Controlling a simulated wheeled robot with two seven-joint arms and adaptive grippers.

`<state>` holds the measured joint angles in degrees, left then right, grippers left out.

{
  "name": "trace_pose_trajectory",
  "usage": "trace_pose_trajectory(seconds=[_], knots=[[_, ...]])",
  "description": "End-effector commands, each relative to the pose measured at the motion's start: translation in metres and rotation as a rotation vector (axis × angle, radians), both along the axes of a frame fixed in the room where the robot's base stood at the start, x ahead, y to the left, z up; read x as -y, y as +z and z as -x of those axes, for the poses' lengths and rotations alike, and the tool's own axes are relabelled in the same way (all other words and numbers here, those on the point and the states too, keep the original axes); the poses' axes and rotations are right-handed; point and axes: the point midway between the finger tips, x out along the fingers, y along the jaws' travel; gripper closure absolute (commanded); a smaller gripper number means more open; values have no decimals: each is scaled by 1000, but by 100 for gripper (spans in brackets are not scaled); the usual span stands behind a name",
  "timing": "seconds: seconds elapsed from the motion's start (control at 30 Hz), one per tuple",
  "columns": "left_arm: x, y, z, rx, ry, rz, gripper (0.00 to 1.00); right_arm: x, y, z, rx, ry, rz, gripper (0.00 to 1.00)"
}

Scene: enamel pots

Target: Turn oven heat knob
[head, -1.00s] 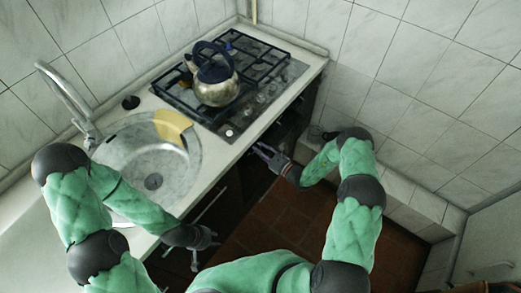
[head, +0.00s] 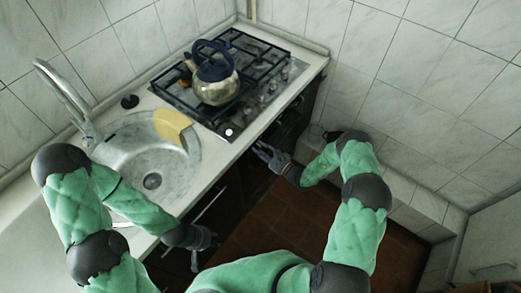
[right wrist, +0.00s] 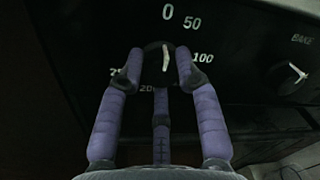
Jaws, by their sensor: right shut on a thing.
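The oven heat knob (right wrist: 164,62) is round and dark with a pale pointer mark, on the black oven panel. Its dial shows 0 above it, 50 and 100 to the right, and 200 below. In the right wrist view the pointer stands nearly upright, roughly toward the 0. My right gripper (right wrist: 158,72) is shut on the knob, its purple fingers around the sides and below. In the head view this right gripper (head: 262,152) is at the oven front, where the knob is too small to make out. My left gripper (head: 208,244) is open and empty in front of the lower cabinets.
A second knob (right wrist: 287,77) marked BAKE sits close to the right of my fingers. The hob (head: 250,60) with a kettle (head: 216,88) is above the oven. A sink (head: 150,165) is to the left. Brown floor (head: 270,222) is clear below.

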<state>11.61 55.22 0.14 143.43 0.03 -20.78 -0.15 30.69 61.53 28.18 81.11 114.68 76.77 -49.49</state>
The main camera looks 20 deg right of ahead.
Motion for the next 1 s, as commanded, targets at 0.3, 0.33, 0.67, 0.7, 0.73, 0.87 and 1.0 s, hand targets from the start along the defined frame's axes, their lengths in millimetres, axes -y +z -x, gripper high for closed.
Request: trace_pose_trajectory(seconds=[0.3, 0.33, 0.67, 0.7, 0.73, 0.87, 1.0], knots=[[0, -2, 0, 0, 0, 0, 65, 0, 3, -2, 54, 1, 60, 99], [0, -2, 0, 0, 0, 0, 65, 0, 3, -2, 56, 1, 61, 99], [0, -1, 0, 0, 0, 0, 65, 0, 3, -2, 60, 1, 64, 99], [0, -1, 0, 0, 0, 0, 65, 0, 3, -2, 60, 1, 64, 60], [0, -1, 0, 0, 0, 0, 65, 0, 3, -2, 59, 2, 64, 52], [0, -2, 0, 0, 0, 0, 65, 0, 3, -1, 56, 1, 64, 43], [0, -2, 0, 0, 0, 0, 65, 0, 2, -1, 53, 0, 62, 43]])
